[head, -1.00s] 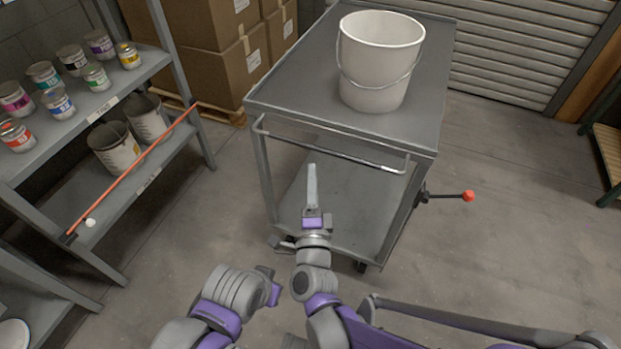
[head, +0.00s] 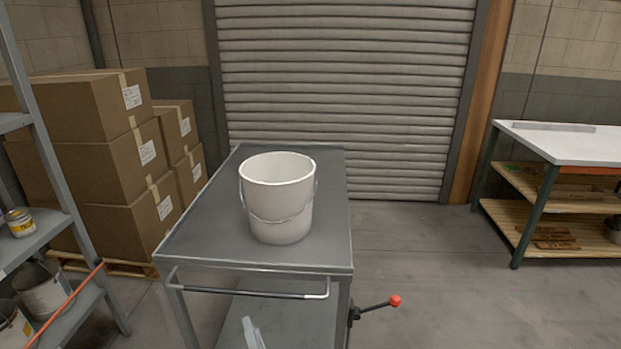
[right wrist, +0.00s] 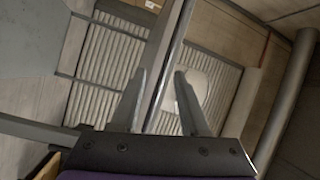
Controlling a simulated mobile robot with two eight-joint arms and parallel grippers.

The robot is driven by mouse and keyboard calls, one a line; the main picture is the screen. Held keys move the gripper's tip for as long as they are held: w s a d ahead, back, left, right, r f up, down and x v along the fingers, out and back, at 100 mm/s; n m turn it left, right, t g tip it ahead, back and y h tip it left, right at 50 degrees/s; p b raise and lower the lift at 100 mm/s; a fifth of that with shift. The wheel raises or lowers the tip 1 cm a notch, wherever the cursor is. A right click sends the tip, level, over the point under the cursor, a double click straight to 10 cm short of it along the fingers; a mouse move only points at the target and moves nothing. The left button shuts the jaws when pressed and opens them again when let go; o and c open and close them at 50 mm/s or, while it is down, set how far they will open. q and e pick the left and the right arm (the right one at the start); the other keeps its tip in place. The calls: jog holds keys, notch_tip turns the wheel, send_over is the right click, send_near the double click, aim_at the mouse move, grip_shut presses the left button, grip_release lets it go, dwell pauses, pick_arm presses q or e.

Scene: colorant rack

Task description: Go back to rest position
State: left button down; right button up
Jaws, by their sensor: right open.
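My right gripper (head: 252,334) shows only as a grey fingertip at the bottom edge of the head view, in front of the cart. In the right wrist view, its two fingers (right wrist: 161,74) stand apart with nothing held between them. A metal bar crosses behind them, and I cannot tell how near it is. A white bucket (head: 279,199) stands upright on the top of the grey cart (head: 206,222), apart from the gripper. My left gripper is not in view.
A shelf rack (head: 52,243) with cans is at the left, beside stacked cardboard boxes (head: 112,165). A roller shutter (head: 390,105) closes the back. A workbench (head: 560,143) stands at the right. A red-knobbed lever (head: 394,301) sticks out from the cart. The floor right of the cart is clear.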

jog(key=s+d+f+n+g+h, duration=0.35)
jog(key=s+d, duration=0.35)
jog(key=d, duration=0.3)
jog(key=s+d+f+n+g+h, duration=0.25)
jog(key=s+d+f+g, duration=0.2)
jog(key=s+d, duration=0.4)
jog(key=s+d+f+n+g+h, duration=0.2)
jog(key=s+d+f+n+g, duration=0.3)
jog(key=d, duration=0.7)
pick_arm(q)
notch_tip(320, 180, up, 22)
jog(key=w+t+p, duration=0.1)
jog(key=p, duration=1.8)
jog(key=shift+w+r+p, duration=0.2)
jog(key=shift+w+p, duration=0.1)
pick_arm(e)
notch_tip(320, 180, up, 23)
jog(key=m+t, duration=0.1)
jog(key=shift+w+d+r+t, duration=0.15)
jog(key=shift+d+r+t, duration=0.05)
jog(key=shift+t, duration=0.1)
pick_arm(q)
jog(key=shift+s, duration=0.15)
